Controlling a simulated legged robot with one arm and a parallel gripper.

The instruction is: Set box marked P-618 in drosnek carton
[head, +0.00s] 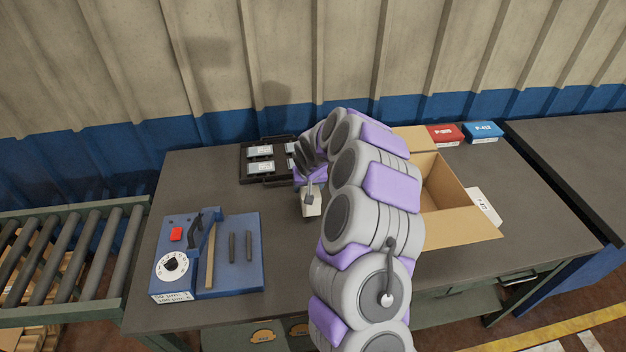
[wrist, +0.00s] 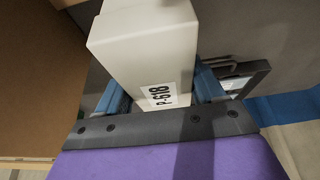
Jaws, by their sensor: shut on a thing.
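My gripper (head: 309,192) is shut on a white box (head: 312,208), left of the open cardboard carton. In the wrist view the white box (wrist: 150,45) shows its label P-618 and sits between the blue fingers of my gripper (wrist: 160,92). The open carton (head: 476,232) stands on the table right of my arm, flaps spread. My arm hides its left side, and I cannot read a name on it. Brown cardboard (wrist: 35,90) fills the left of the wrist view.
A black tray (head: 262,180) with several labelled units lies at the back. A blue fixture (head: 235,262) with a dial stands front left. A red box (head: 445,134) and a blue box (head: 482,131) stand behind the carton. A white card (head: 485,206) lies beside it.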

